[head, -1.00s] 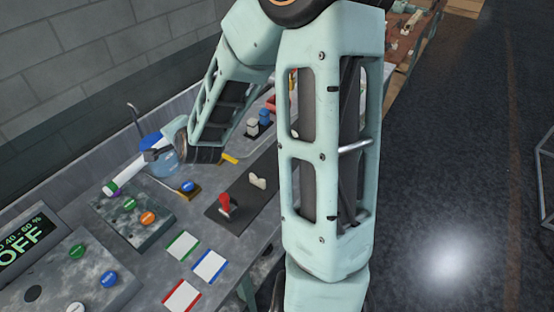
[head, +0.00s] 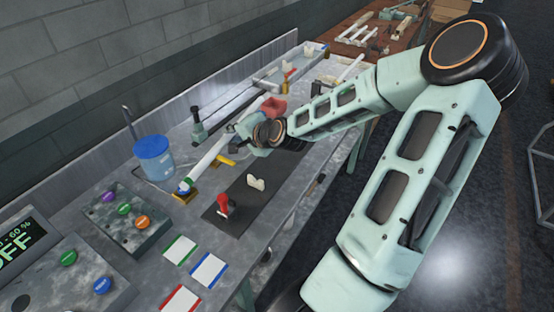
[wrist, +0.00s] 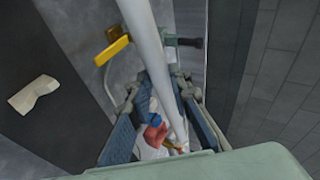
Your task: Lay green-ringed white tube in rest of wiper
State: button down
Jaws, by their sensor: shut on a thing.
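My gripper (head: 246,141) is shut on the white tube (head: 206,158) above the bench. The tube slants down and left in the head view; its near end, with a green band, overlaps a small yellowish block with a blue knob (head: 183,188). Contact there cannot be told. In the wrist view the tube (wrist: 148,38) runs lengthwise between the fingers (wrist: 160,92). A yellow-handled piece (head: 222,160) lies beside the tube and also shows in the wrist view (wrist: 112,50). I cannot tell for certain which fixture is the wiper; its rest is not clearly visible.
A blue-lidded container (head: 154,158) stands left of the tube. A dark mat (head: 238,205) with a red-handled tool (head: 223,205) and a pale piece (head: 256,183) lies nearer. A dark upright fixture (head: 198,130) and red bin (head: 273,108) stand behind. A button box (head: 125,220) is left.

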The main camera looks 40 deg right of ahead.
jog(key=s+d+r+m+h+b, duration=0.1)
jog(key=s+d+b, duration=0.1)
jog(key=s+d, duration=0.75)
jog(key=s+d+r+m+h+b, duration=0.1)
jog(key=s+d, duration=0.4)
jog(key=d, duration=0.9)
jog(key=w+a+f, duration=0.4)
jog(key=w, duration=0.1)
jog(key=w+a+f+b, duration=0.1)
jog(key=w+a+f, duration=0.4)
jog(key=shift+f, duration=0.3)
jog(key=shift+a+f+b, duration=0.1)
jog(key=shift+f+b, duration=0.2)
jog(key=shift+f, duration=1.35)
jog(key=shift+f, duration=0.45)
jog(key=c, duration=1.8)
grip_release()
